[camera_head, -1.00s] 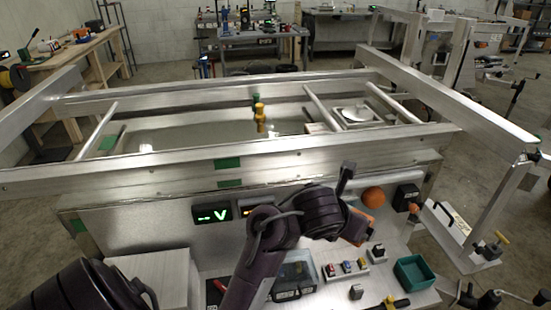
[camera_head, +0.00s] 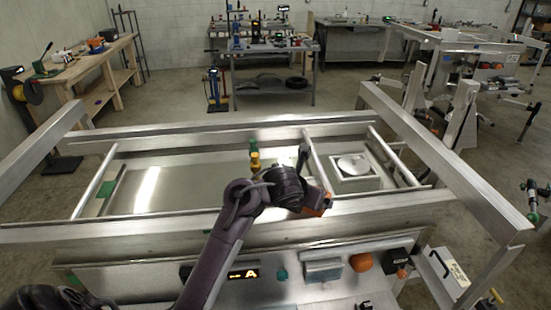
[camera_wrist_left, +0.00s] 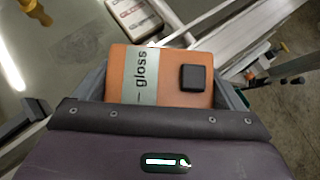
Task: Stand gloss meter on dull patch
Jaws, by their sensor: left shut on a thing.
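The gloss meter (camera_wrist_left: 185,60) is an orange block with a grey "gloss" strip and a dark square button in the left wrist view. My left gripper (camera_head: 312,192) is shut on it, with grey fingers on either side. In the head view only a small orange part of the meter (camera_head: 318,204) shows, above the front rail of the trailer. My right gripper is out of view.
The trailer's front rail (camera_head: 120,232) and crossbars (camera_head: 313,155) surround the shiny floor (camera_head: 190,180). A yellow and green fitting (camera_head: 255,158) stands left of the gripper. A square box with a round disc (camera_head: 353,184) sits at right. The floor's left half is mostly clear.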

